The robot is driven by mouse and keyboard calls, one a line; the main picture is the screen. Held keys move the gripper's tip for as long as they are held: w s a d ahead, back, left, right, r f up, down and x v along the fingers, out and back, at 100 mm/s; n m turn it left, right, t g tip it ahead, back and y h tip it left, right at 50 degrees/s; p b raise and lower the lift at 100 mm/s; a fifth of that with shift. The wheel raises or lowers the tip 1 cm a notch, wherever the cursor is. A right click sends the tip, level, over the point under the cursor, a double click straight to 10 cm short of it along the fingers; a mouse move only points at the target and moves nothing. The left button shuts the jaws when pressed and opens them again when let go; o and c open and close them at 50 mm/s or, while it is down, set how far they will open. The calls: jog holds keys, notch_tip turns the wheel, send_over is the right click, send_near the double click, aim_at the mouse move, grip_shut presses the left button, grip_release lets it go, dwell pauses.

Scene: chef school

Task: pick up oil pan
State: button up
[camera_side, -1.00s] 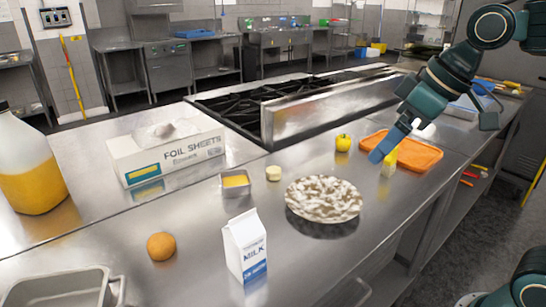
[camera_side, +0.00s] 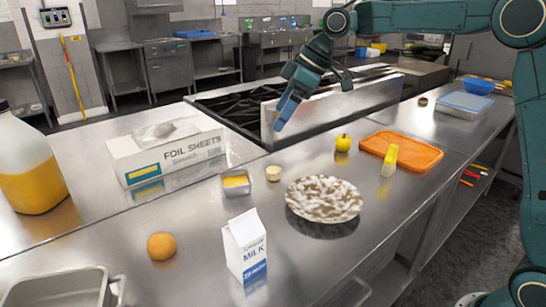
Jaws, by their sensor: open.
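A small square metal pan with yellow contents (camera_side: 236,183), which looks like the oil pan, sits upright on the steel counter in front of the foil box. My gripper (camera_side: 284,112) is open and empty, with its blue fingers pointing down in front of the stove's steel side. It is up and to the right of the small pan in the picture, apart from it. The gap between the fingers is hard to see from this side.
A foil sheets box (camera_side: 166,150), a pale round piece (camera_side: 273,173), a milk carton (camera_side: 245,247), an orange ball-like item (camera_side: 161,246) and a patterned bowl (camera_side: 324,199) surround the pan. An orange board (camera_side: 402,151), yellow bottle (camera_side: 389,161) and yellow apple (camera_side: 343,143) lie right. A grey tray (camera_side: 60,290) is front left.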

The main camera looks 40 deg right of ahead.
jog(key=w+f+n+g+y, duration=0.1)
jog(key=w+f+n, duration=0.3)
jog(key=w+f, duration=0.6)
jog(key=shift+d+f+g+y, duration=0.3)
jog(key=shift+d+f+y, duration=0.1)
jog(key=shift+f, duration=0.1)
jog(key=shift+a+f, duration=0.15)
send_near(233, 183)
jog(key=x, duration=0.3)
jog(key=shift+s+a, duration=0.1)
jog(key=shift+a, duration=0.1)
jog(key=shift+a+f, duration=0.1)
jog(key=shift+f, duration=0.05)
jog(key=shift+x, duration=2.55)
jog(key=shift+f, duration=0.1)
